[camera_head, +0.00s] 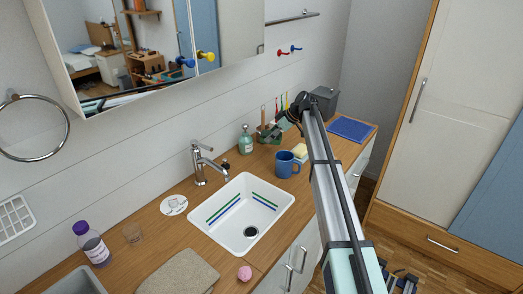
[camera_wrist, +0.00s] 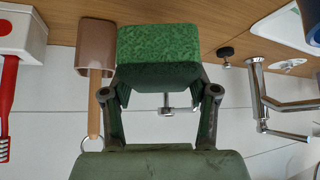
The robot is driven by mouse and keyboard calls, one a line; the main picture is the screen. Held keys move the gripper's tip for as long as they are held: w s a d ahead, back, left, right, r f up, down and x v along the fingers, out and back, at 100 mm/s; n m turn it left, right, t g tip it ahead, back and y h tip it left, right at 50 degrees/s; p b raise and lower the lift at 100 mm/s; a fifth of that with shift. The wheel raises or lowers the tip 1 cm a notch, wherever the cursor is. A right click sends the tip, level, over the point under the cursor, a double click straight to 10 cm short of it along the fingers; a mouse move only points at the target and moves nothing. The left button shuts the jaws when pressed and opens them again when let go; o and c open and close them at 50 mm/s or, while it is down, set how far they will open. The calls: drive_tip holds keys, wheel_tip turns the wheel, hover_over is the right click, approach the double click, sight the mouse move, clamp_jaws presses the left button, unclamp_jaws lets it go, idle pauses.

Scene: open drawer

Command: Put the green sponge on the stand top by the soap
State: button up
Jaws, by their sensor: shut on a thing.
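My gripper (camera_wrist: 158,90) is shut on the green sponge (camera_wrist: 158,45), a block held between the two fingers in the wrist view. In the head view my gripper (camera_head: 284,123) is at the back of the counter, behind the blue mug; the sponge cannot be told clearly there. A green bottle with a pale label (camera_head: 246,141), possibly the soap, stands left of my gripper near the wall. A small yellow and white block (camera_head: 300,152) lies behind the mug. I cannot tell which thing is the stand.
A blue mug (camera_head: 286,164) stands right of the white sink (camera_head: 238,217). The tap (camera_head: 203,162) is behind the sink. In the wrist view a brown cup (camera_wrist: 96,50) with a wooden handle and a red toothbrush (camera_wrist: 8,105) are left of the sponge. A blue mat (camera_head: 350,129) lies at the counter's far end.

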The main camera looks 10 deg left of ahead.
drive_tip(key=s+a, duration=0.1)
drive_tip(key=s+a+f+p, duration=0.2)
drive_tip(key=a, duration=0.1)
drive_tip(key=shift+s+f, duration=0.25)
drive_tip(key=shift+s, duration=0.05)
drive_tip(key=shift+f+p, duration=0.45)
drive_tip(key=shift+f, duration=1.95)
drive_tip(key=o, duration=0.8)
drive_tip(key=shift+c, duration=0.2)
drive_tip(key=shift+r, duration=0.1)
drive_tip(key=shift+d+r, duration=0.1)
drive_tip(key=shift+r, duration=0.05)
drive_tip(key=b+v, duration=0.2)
drive_tip(key=v, duration=0.9)
drive_tip(key=shift+d+r, duration=0.15)
drive_tip(key=shift+r, duration=0.2)
